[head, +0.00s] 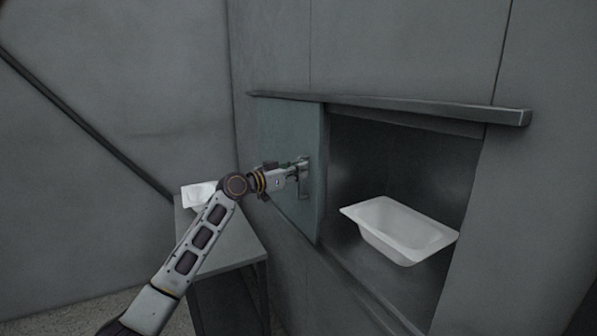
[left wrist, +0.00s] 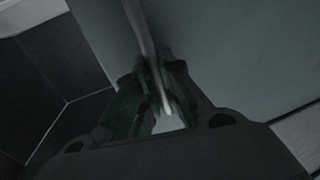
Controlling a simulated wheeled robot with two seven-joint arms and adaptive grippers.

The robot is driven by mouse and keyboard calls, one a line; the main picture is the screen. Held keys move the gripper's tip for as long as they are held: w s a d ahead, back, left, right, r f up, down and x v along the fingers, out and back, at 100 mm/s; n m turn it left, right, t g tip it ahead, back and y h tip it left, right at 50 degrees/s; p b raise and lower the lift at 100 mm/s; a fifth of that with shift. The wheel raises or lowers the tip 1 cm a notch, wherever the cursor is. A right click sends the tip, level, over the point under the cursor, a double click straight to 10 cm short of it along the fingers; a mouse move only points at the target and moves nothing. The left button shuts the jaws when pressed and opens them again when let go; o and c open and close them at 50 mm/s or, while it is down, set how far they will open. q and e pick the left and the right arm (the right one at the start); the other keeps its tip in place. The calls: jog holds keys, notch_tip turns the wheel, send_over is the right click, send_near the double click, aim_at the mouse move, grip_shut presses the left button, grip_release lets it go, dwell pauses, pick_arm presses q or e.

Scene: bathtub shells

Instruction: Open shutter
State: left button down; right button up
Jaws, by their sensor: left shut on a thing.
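The shutter (head: 285,135) is a grey-green sliding panel under a rail. It stands at the left of the wall opening, and the opening to its right is uncovered. A metal bar handle (head: 303,188) is on the shutter near its right edge. My left gripper (head: 301,165) is at the handle, shut on it. In the left wrist view the handle (left wrist: 140,32) runs between the two fingers (left wrist: 158,92), with the shutter panel (left wrist: 235,50) behind. My right gripper is in neither view.
A white bathtub shell (head: 405,228) sits inside the opening (head: 375,165). The rail (head: 400,103) runs above the opening and sticks out from the wall. A grey table (head: 228,245) with another white shell (head: 197,194) stands at the left, behind my left arm.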

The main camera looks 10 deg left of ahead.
pick_arm(q)
jog(key=c, duration=1.5)
grip_release()
jog(key=shift+s, duration=0.1)
jog(key=shift+v, duration=5.95)
